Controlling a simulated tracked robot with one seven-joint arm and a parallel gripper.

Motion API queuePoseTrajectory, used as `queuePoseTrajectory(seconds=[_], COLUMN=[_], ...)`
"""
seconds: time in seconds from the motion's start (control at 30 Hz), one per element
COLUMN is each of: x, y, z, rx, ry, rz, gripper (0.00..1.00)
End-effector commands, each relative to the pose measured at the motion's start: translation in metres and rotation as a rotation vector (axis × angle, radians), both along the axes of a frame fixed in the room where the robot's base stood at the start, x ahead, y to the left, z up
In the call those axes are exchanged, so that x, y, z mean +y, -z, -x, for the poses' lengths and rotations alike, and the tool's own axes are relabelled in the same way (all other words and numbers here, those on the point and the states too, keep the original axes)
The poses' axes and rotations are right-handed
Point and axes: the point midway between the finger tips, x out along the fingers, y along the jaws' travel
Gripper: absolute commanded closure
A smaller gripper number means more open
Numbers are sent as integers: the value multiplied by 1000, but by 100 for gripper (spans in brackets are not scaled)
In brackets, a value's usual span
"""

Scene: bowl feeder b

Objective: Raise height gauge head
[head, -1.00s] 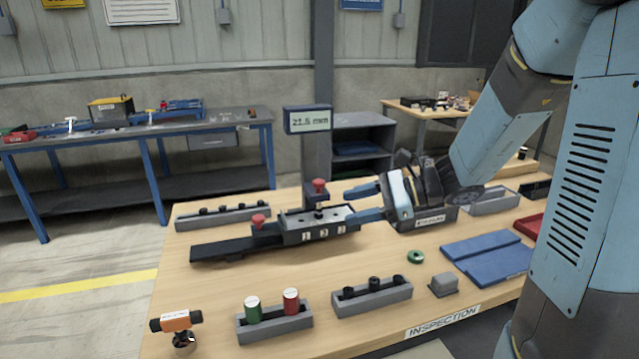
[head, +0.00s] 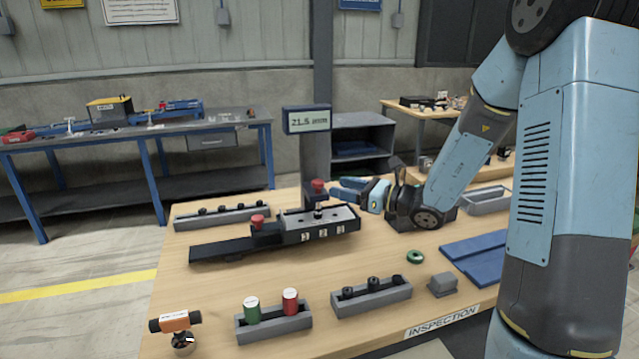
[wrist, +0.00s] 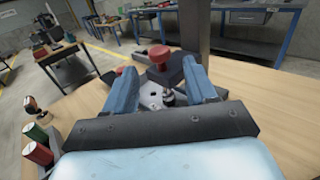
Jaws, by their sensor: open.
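The height gauge has a grey column (head: 315,155) with a display (head: 307,119) that reads 21.5 mm. Its dark head (head: 315,197) carries a red knob (head: 318,185) and sits low on the column, just above the grey top of the measuring fixture (head: 335,222). In the wrist view, the head (wrist: 173,70) and its red knob (wrist: 160,56) show between my fingers, a little beyond or level with the tips. My gripper (head: 338,189) is open, at about head height on its right side. I cannot tell whether a finger touches the head.
A second red knob (head: 258,221) stands on the fixture's left part. A green and a red cylinder stand in a grey rack (head: 275,328) in front. A grey holder (head: 370,301), a green ring (head: 415,257) and blue plates (head: 480,255) lie to the right.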

Motion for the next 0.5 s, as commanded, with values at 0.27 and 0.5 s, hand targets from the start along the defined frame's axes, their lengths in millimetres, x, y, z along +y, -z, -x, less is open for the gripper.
queuePoseTrajectory(seconds=[0.27, 0.5], x=[43, 64], y=[0, 0], z=[-23, -35], rx=[-2, -2], ry=[-4, -2], rz=[1, 1], gripper=[44, 44])
